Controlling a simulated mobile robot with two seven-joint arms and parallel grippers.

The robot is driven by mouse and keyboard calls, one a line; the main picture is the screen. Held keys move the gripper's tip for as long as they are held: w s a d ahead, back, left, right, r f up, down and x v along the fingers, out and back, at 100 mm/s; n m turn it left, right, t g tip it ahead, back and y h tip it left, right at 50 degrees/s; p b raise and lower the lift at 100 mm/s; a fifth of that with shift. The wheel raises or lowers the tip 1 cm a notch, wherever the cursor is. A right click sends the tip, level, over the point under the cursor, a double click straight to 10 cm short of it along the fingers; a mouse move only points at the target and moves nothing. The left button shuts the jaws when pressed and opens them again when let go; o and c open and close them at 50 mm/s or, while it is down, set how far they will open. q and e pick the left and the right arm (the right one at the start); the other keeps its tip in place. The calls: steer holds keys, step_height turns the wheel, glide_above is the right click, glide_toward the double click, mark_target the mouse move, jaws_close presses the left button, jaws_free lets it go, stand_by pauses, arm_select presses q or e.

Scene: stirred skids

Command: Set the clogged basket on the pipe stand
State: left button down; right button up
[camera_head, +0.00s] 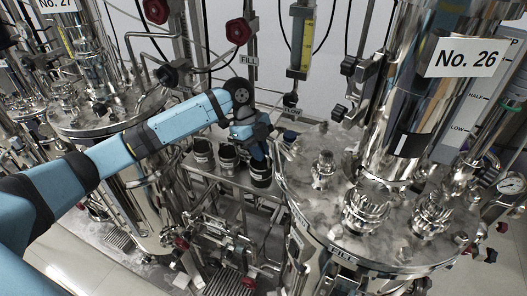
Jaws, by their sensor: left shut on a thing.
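My left gripper (258,152) is at the end of the blue arm, between the two tanks. It points down and is shut on a dark cylindrical basket (261,172) with a pale band, whose top is partly hidden by the fingers. Two similar dark baskets, one at the left (203,155) and one in the middle (228,158), stand upright beside it on a metal pipe stand (238,184). I cannot tell whether the held basket touches the stand, nor which basket is clogged. My right gripper is not in view.
The steel tank labelled No. 26 (345,213) stands close on the right, with fittings on its lid. Another tank (150,205) stands at the left under my arm. A gauge with a yellow scale (308,45) and red valve wheels (238,31) are behind.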

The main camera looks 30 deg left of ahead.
arm_select(q)
steer(key=w, duration=0.3)
step_height(320, 180, down, 3)
steer(key=shift+s+a+r+p, duration=0.1)
steer(key=shift+p, duration=0.45)
steer(key=shift+f, duration=0.5)
steer(key=c, duration=1.3)
jaws_free()
steer(key=shift+o, duration=0.2)
steer(key=b+v, duration=0.1)
steer(key=v, duration=0.6)
steer(key=shift+r, duration=0.35)
steer(key=shift+a, duration=0.15)
